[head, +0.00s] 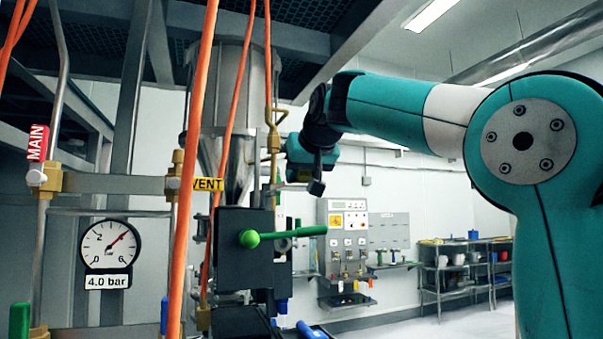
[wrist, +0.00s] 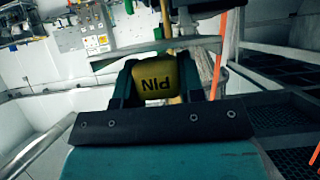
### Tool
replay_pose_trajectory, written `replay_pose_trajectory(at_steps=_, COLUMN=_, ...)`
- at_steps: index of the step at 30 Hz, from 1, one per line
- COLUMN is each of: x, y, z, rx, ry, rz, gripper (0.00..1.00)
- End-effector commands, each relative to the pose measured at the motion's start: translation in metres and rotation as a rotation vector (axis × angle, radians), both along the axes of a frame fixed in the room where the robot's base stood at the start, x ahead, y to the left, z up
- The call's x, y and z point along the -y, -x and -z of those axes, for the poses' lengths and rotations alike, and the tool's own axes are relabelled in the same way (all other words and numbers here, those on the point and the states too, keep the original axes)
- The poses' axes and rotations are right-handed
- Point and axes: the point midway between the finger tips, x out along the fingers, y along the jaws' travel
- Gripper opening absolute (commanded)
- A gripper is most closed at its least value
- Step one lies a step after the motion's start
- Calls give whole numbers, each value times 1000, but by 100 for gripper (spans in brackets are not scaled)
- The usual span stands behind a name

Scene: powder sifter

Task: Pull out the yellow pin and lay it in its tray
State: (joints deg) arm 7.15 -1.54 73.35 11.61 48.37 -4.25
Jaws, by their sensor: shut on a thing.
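The yellow pin's head (wrist: 156,76), marked PIN and upside down in the wrist view, sits between the two dark fingers of my gripper (wrist: 157,92). The gripper is shut on it. In the head view my gripper (head: 316,178) is to the right of the steel hopper and above the dark valve block. The pin cannot be made out there. The fingers hide its lower part, so I cannot tell whether it is still seated in anything. I cannot identify the pin's tray in either view.
A dark block (head: 245,262) with a green handle (head: 290,235) stands below the steel hopper (head: 232,100). Orange hoses (head: 191,150) hang in front. A pressure gauge (head: 109,245) is at left. A control panel (head: 347,235) and a shelf rack (head: 465,268) stand behind. Open floor lies at lower right.

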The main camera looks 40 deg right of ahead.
Motion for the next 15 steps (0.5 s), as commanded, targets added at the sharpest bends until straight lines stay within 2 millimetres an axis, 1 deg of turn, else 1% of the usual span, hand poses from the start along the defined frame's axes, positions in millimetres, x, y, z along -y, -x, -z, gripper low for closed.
replay_pose_trajectory(at_steps=13, x=0, y=0, z=1, rx=1, ry=0, rz=0, gripper=10)
replay_pose_trajectory(at_steps=14, x=0, y=0, z=0, rx=1, ry=0, rz=0, gripper=43)
replay_pose_trajectory(at_steps=15, x=0, y=0, z=0, rx=1, ry=0, rz=0, gripper=52)
